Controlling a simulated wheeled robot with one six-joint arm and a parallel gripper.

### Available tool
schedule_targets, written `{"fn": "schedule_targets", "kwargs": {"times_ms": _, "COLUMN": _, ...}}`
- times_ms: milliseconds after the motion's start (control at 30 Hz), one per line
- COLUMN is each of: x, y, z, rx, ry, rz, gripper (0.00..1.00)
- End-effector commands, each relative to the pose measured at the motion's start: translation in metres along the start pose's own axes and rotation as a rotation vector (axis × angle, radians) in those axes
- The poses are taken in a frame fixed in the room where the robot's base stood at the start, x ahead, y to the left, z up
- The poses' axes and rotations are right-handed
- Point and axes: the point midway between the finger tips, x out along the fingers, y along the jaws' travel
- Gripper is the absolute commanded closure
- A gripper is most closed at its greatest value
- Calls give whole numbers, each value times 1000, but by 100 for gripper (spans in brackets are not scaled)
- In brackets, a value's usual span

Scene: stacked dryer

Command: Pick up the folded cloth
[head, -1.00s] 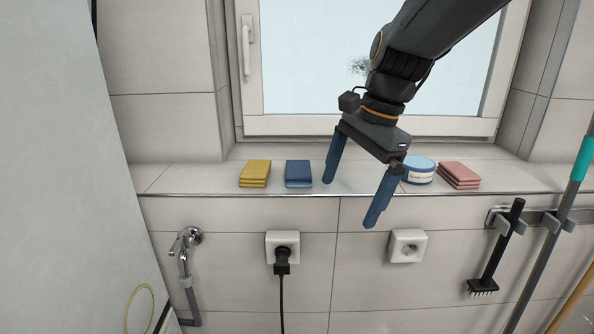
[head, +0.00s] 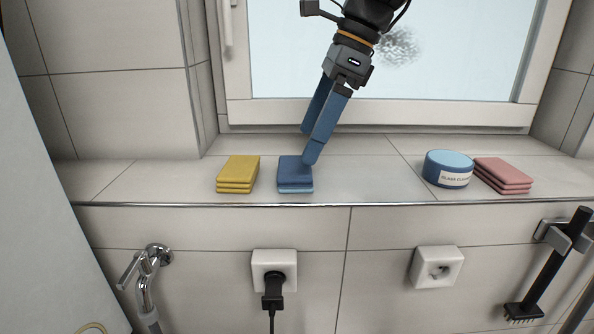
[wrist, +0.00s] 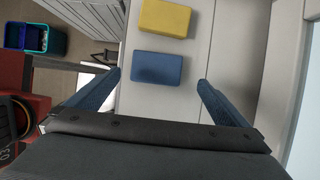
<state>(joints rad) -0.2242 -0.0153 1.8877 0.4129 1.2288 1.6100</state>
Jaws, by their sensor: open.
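Three folded cloths lie on the tiled window sill. The blue folded cloth (head: 295,174) is in the middle-left, with a lighter blue lower layer. The yellow folded cloth (head: 238,174) lies to its left, and the pink folded cloth (head: 502,175) is at the far right. My gripper (head: 309,146) is open and empty, just above and to the right of the blue cloth in the head view. In the wrist view the blue cloth (wrist: 158,66) lies ahead of the fingers (wrist: 157,80), roughly between their lines. The yellow cloth (wrist: 165,17) lies beyond it.
A round blue-lidded tin (head: 447,169) stands beside the pink cloth. The window frame (head: 380,113) rises behind the sill (head: 375,172), and its metal front edge drops to a wall with sockets (head: 274,270). The sill between the blue cloth and tin is clear.

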Motion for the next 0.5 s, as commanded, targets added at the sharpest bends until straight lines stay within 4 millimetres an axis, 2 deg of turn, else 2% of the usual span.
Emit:
{"fn": "schedule_targets", "kwargs": {"times_ms": 400, "x": 52, "y": 5, "z": -2, "rx": -7, "ry": 1, "rz": 5, "gripper": 0}}
{"fn": "schedule_targets", "kwargs": {"times_ms": 500, "x": 59, "y": 4, "z": -2, "rx": -7, "ry": 1, "rz": 3, "gripper": 0}}
